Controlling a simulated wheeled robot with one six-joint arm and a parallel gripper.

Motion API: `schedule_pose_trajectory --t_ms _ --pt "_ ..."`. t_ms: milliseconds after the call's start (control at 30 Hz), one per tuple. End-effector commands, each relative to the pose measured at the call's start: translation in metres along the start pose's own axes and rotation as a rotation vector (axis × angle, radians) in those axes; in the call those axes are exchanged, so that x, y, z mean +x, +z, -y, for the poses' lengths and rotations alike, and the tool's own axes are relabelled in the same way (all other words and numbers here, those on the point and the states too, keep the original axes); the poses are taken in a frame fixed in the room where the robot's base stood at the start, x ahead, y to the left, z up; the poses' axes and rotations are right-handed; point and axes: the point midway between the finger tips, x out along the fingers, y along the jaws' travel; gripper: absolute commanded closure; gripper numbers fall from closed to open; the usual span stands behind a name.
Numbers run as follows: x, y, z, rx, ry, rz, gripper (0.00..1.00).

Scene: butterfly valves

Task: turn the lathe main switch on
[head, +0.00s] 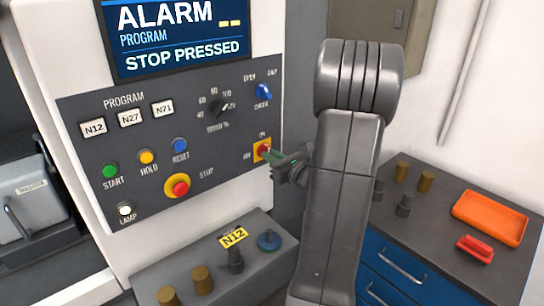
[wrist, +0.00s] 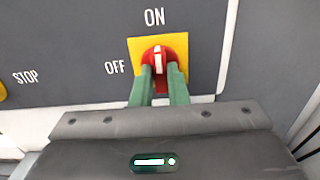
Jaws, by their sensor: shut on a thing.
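The main switch is a red knob with a white bar on a yellow plate (wrist: 178,42), with ON printed above and OFF to the left. In the wrist view the white bar on the knob (wrist: 158,58) stands upright, in line with ON. My gripper (wrist: 160,76) has its two green fingers on either side of the lower part of the knob, shut on it. In the head view the switch (head: 262,146) is at the panel's right edge, and my gripper (head: 269,156) reaches it from the right. The fingers hide the knob's lower sides.
The red STOP button (head: 177,187) and a blue selector knob (head: 264,91) are on the same panel. The screen (head: 178,40) reads ALARM, STOP PRESSED. A ledge with tool holders (head: 215,270) lies below. A blue cabinet with an orange tray (head: 489,218) stands to the right.

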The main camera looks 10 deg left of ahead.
Motion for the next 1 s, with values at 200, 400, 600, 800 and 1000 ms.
schedule_pose_trajectory --t_ms 200,400,600,800,1000 --pt "0.000 -0.001 0.000 0.002 0.000 -0.002 0.65" --pt "0.000 -0.001 0.000 0.001 0.000 -0.001 0.65" --pt "-0.009 -0.001 0.000 0.000 -0.001 0.000 0.65" --pt "-0.044 -0.003 0.001 -0.001 -0.005 0.001 0.65" --pt "-0.088 -0.003 0.001 0.000 -0.005 0.000 0.65"
